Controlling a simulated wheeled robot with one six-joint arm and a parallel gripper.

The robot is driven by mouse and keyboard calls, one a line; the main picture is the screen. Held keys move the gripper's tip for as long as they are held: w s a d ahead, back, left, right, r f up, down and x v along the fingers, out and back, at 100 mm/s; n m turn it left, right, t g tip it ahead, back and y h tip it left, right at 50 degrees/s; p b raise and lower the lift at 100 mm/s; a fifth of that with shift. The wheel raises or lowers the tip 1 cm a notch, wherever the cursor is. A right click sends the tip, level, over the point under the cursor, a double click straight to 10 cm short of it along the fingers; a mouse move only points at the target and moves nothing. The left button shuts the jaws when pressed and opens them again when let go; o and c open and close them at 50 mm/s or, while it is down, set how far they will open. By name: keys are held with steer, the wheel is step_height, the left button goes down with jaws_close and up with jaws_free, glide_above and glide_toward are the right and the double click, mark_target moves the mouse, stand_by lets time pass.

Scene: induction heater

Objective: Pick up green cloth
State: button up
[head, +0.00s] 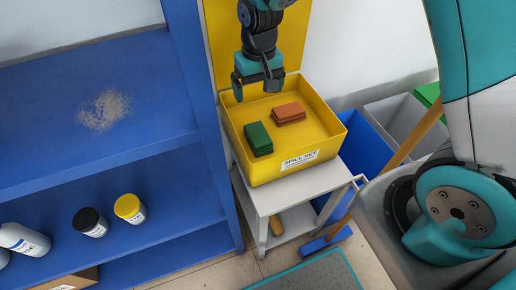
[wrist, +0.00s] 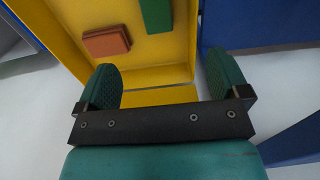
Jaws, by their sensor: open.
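The green cloth (head: 258,139) is a folded block lying in the left part of the yellow spill-set box (head: 294,172), against its front-left side. It also shows in the wrist view (wrist: 156,14), cut off by the top edge. My gripper (head: 257,94) is open and empty, above the back-left part of the box, behind and apart from the cloth. In the wrist view my two green fingers (wrist: 165,85) stand wide apart with the yellow box wall and lid between them.
An orange-brown folded cloth (head: 288,113) lies in the box, right of the green one. The box stands on a small grey table (head: 277,198). A blue shelf (head: 190,100) rises close on the left. Blue and grey bins (head: 395,115) and a broom (head: 325,240) are on the right.

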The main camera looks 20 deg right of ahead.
mark_target(258, 134)
steer(key=f, duration=1.3)
steer(key=w+f, duration=0.1)
steer(key=f, duration=0.5)
steer(key=shift+d+f+p, duration=0.25)
steer(key=shift+f+p, duration=0.05)
steer(key=shift+p, duration=0.1)
steer(key=c, duration=1)
